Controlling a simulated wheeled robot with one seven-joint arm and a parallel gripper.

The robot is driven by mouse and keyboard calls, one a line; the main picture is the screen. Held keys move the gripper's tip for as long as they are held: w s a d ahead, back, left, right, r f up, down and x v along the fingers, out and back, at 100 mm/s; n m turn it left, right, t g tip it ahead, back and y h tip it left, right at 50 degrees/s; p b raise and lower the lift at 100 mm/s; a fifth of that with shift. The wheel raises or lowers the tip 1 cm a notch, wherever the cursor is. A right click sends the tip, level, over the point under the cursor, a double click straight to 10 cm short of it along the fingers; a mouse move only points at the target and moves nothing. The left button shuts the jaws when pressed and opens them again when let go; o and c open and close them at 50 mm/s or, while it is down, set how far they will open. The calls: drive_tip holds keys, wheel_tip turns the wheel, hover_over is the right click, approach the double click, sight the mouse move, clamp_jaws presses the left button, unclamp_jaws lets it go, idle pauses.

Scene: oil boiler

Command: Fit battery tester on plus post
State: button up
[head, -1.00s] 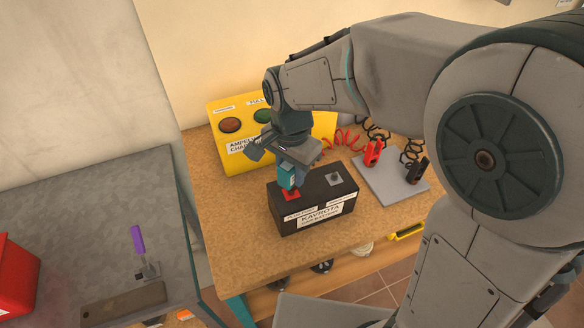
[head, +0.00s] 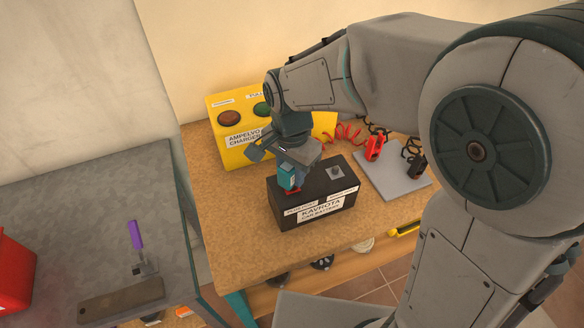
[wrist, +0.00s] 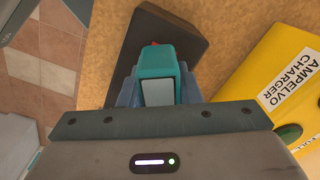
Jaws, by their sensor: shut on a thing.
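The black car battery (head: 313,205) stands on the wooden bench, its KAVROTA label facing the front. A small bit of its red plus post pad (head: 293,192) shows at the top left; a grey post (head: 336,172) sits at the top right. My gripper (head: 288,168) is shut on the teal battery tester (head: 287,178), which is upright over the red pad. Whether the tester touches the post is hidden. In the wrist view, the tester (wrist: 155,62) sits between my fingers, with the battery (wrist: 180,35) beyond it and a speck of red at its far end.
A yellow charger (head: 235,145) stands behind at the left. Red (head: 375,146) and black (head: 416,165) clamps with coiled leads are on a grey plate (head: 385,184) at right. A grey table (head: 80,220) at left holds a purple-handled tool (head: 136,237). The bench front-left is clear.

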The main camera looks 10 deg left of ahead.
drive_tip(key=shift+f, duration=0.2)
drive_tip(key=o, duration=1.1)
drive_tip(key=shift+r, duration=0.1)
drive_tip(key=shift+r, duration=0.1)
wheel_tip(320, 180, up, 14)
drive_tip(key=shift+f, duration=0.2)
drive_tip(key=s+d+f+n+t, duration=0.1)
drive_tip(key=s+d+f+n, duration=0.1)
drive_tip(key=d, duration=0.5)
drive_tip(key=s+d+f+n+t, duration=0.1)
drive_tip(key=s+d+f, duration=0.2)
drive_tip(key=d, duration=0.5)
drive_tip(key=s+d+f+n+t, duration=0.1)
drive_tip(key=s+d+f+n, duration=0.1)
drive_tip(key=d, duration=0.5)
drive_tip(key=shift+s+d+f+n, duration=0.3)
drive_tip(key=shift+s+d+f, duration=0.1)
drive_tip(key=shift+s+f, duration=0.1)
